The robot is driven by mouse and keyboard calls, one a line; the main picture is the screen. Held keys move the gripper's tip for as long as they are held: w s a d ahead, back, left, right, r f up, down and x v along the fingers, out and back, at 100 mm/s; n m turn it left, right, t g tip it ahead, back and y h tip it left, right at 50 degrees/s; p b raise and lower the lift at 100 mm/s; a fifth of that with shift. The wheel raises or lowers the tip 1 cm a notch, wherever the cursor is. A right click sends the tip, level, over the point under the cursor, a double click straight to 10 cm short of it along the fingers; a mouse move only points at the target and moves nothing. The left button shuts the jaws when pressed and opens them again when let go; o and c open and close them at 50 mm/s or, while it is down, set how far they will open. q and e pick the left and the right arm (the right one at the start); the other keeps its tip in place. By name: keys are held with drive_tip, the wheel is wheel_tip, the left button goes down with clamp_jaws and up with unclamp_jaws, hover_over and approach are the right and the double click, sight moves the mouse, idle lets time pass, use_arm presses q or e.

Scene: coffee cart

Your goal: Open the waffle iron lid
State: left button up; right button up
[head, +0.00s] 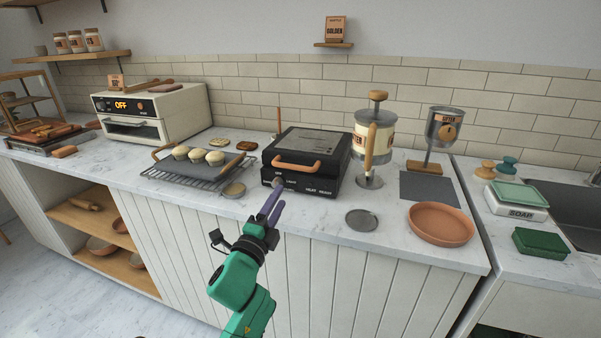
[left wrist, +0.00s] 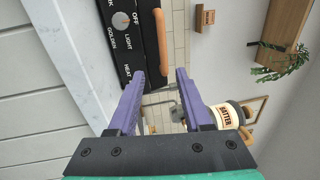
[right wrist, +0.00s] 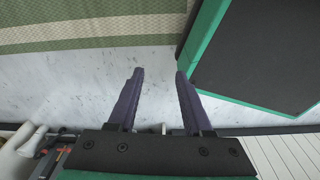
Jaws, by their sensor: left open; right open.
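The black waffle iron (head: 318,146) stands on the counter with its lid down. Its orange-brown handle (head: 297,164) runs across the front of the lid. In the left wrist view the handle (left wrist: 162,45) runs vertically beside the black front panel (left wrist: 126,40) with its dial and lettering. My left gripper (head: 276,190) is just in front of the iron and below the handle. My right gripper (right wrist: 158,73) is open and empty, away from the iron, above a pale floor.
A cooling rack with a dark tray (head: 195,170) of pale buns stands left of the iron. A batter dispenser (head: 376,130) stands close on its right. A grey disc (head: 361,219) and a terracotta dish (head: 440,223) lie farther right. A striped mat (right wrist: 90,30) shows in the right wrist view.

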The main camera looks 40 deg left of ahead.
sight(293, 165)
use_arm(q)
drive_tip(key=x, duration=0.2)
drive_tip(key=shift+w+r, duration=0.15)
drive_tip(key=shift+w, duration=0.25)
drive_tip(key=x, duration=0.2)
drive_tip(key=p+x, duration=0.1)
drive_tip(key=x, duration=0.1)
drive_tip(key=a+r+x, duration=0.1)
drive_tip(key=x, duration=0.1)
drive_tip(key=shift+w+a+p, duration=0.1)
drive_tip(key=shift+a+p, duration=0.1)
drive_tip(key=shift+p, duration=0.2)
drive_tip(key=x, duration=0.3)
drive_tip(key=shift+w+d+f, duration=0.1)
drive_tip(key=shift+w+f, duration=0.15)
drive_tip(key=shift+w, duration=0.1)
drive_tip(key=shift+s, duration=0.2)
clamp_jaws()
use_arm(e)
drive_tip(key=shift+s+d+r, duration=0.1)
drive_tip(key=shift+s+r, duration=0.8)
drive_tip(key=shift+r, duration=0.3)
